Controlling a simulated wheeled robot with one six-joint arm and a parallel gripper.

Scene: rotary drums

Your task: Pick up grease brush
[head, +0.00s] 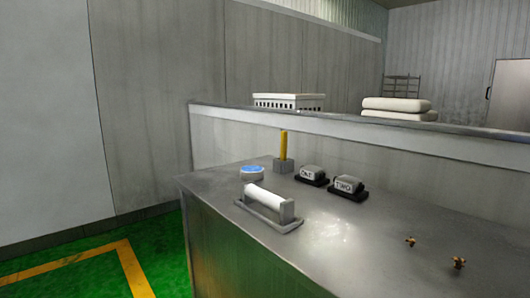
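A yellow upright stick (284,144) stands in a small grey block (283,166) near the back of the metal counter (340,241). It looks like the handle of the grease brush; its lower end is hidden in the block, so I cannot see bristles. My gripper is not in view.
A blue-topped round tin (252,172) and a white cylinder on a tray (270,203) stand left and in front. Blocks marked ONE (312,173) and TWO (347,184) sit right. Small brass pieces (459,262) lie front right. A low wall (350,139) runs behind.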

